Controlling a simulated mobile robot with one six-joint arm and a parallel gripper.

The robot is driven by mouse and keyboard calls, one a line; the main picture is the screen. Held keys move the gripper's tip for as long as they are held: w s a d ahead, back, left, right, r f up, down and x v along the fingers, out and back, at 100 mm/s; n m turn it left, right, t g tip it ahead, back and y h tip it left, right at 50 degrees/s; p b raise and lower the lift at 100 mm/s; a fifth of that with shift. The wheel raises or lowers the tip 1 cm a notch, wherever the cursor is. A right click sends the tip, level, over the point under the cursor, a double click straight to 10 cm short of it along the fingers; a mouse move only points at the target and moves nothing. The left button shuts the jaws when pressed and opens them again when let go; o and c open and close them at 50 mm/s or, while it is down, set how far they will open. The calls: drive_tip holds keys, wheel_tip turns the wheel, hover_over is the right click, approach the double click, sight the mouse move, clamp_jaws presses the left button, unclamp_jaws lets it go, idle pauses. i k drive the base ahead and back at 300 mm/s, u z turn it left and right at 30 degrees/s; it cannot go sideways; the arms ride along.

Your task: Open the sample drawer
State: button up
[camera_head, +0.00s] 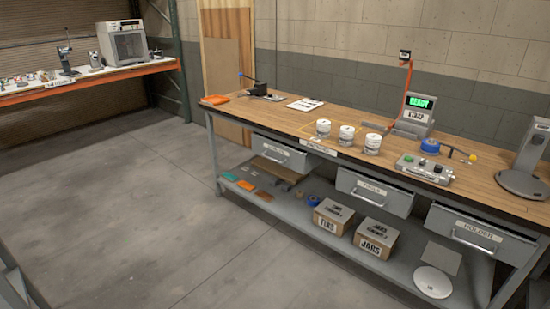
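Three grey drawers hang under the wooden workbench top, each with a label and a bar handle. The left drawer (290,158) has a label too small to read with certainty; it may be the sample drawer. The middle drawer (395,203) appears labelled "TOOLS". The right drawer (500,247) is labelled "HOLDER". All three fronts look shut, and no drawer inside shows. My gripper is not in view.
The workbench (262,117) carries three white-lidded jars, a "READY" display (420,102) and a control box (424,170). Its lower shelf (300,208) holds boxes (332,217) and small items. The concrete floor (130,210) in front and left is clear.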

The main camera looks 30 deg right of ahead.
sight(293, 158)
drive_tip(key=z, duration=0.05)
drive_tip(key=i, duration=1.45)
drive_tip(key=u, duration=0.1)
